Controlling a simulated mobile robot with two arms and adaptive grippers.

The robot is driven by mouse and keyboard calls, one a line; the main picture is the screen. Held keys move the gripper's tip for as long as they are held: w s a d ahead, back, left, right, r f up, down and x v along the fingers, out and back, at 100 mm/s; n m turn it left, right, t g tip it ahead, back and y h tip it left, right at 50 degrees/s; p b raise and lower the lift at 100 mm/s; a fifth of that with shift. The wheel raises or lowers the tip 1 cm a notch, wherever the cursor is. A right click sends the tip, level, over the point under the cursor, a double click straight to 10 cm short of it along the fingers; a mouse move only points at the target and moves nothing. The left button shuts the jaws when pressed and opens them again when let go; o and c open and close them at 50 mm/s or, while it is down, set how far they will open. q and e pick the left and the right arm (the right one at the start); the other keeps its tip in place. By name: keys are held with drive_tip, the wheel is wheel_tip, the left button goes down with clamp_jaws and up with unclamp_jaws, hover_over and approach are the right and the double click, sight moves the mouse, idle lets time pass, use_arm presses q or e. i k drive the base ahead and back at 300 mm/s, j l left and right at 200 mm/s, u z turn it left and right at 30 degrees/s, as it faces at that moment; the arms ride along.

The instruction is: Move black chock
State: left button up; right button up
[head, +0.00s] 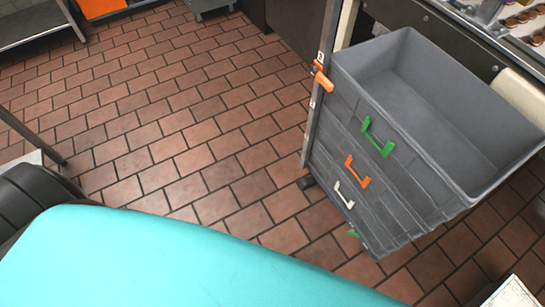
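No black chock can be made out for certain. A small dark piece (306,183) sits on the floor at the foot of an upright metal post, left of a stack of grey bins; it is too small to tell whether it is a chock or a caster. Neither of my grippers is in view.
The stacked grey bins (400,98) have green, orange and white handles, and the top one is empty. An orange clamp (322,78) is on the metal post (318,120). A counter with small items is at upper right. The brick-tiled floor (190,110) is clear in the middle.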

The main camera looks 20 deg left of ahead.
sight(308, 182)
drive_tip(key=u, duration=0.3)
drive_tip(key=j+z, duration=0.1)
drive_tip(key=z, duration=0.3)
drive_tip(key=i+j+z, duration=0.1)
drive_tip(key=z, duration=0.35)
drive_tip(key=j+z, duration=0.25)
drive_tip(key=z, duration=0.15)
drive_tip(key=j+z, duration=0.2)
drive_tip(key=j, duration=0.3)
drive_tip(key=j+z, duration=0.15)
drive_tip(key=j, duration=0.4)
drive_tip(key=j+z, duration=0.2)
drive_tip(key=j, duration=0.3)
drive_tip(key=k+j+z, duration=0.2)
drive_tip(key=j, duration=0.3)
drive_tip(key=j+z, duration=0.15)
drive_tip(key=j, duration=0.35)
drive_tip(key=k+j, duration=0.15)
drive_tip(key=j, duration=0.25)
drive_tip(key=k+j, duration=0.1)
drive_tip(key=j, duration=0.35)
drive_tip(key=k+j, duration=0.15)
drive_tip(key=j, duration=0.25)
